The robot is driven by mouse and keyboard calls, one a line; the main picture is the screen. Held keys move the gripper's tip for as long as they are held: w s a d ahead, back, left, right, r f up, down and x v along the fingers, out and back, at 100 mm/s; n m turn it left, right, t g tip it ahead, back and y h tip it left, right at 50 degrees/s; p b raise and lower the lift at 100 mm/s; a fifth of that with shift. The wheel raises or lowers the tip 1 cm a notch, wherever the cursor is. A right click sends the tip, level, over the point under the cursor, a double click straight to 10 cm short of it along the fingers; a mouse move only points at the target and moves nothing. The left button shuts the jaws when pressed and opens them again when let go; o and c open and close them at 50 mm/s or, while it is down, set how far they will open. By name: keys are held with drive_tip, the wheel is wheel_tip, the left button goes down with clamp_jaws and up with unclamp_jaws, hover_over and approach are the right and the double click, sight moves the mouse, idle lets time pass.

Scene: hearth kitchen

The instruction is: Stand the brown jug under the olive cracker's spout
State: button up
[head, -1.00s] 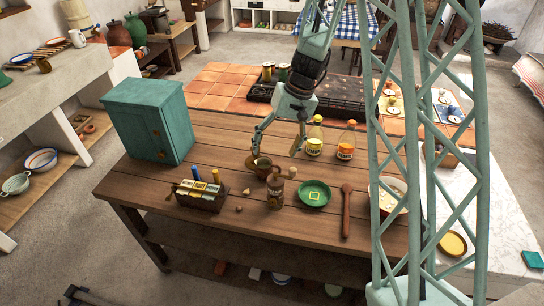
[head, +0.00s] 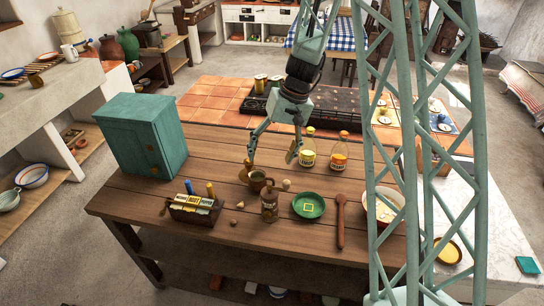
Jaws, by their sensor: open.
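A small brown jug-like vessel (head: 258,182) stands upright on the wooden table, open at the top, with a tan item (head: 245,173) close on its left. My gripper (head: 271,159) hangs behind and above it, fingers spread wide, with nothing between them. The gripper appears apart from the vessel. A dark wooden machine (head: 149,36) stands on the back-left bench.
A teal cabinet (head: 140,135) stands at the table's left. A divided box (head: 194,208), green plate (head: 309,206), wooden spoon (head: 340,222) and two yellow-labelled bottles (head: 339,153) are nearby. A pale bowl (head: 383,208) is at right.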

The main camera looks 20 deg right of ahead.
drive_tip(key=s+a+r+n+t+h, duration=0.1)
drive_tip(key=s+a+r, duration=0.2)
drive_tip(key=s+r, duration=0.8)
drive_tip(key=s+a+r+h, duration=0.1)
drive_tip(key=s+a+r, duration=0.2)
drive_tip(key=s+r, duration=1.05)
drive_tip(key=s, duration=0.3)
drive_tip(key=s+r+t+h, duration=0.1)
drive_tip(key=s+r, duration=0.3)
drive_tip(key=s, duration=0.3)
drive_tip(key=s+r+t, duration=0.1)
drive_tip(key=s+r, duration=0.3)
drive_tip(key=s, duration=0.3)
drive_tip(key=shift+d+n, duration=0.25)
drive_tip(key=shift+n, duration=0.15)
drive_tip(key=shift+s, duration=0.15)
drive_tip(key=shift+c, duration=0.4)
drive_tip(key=c, duration=0.5)
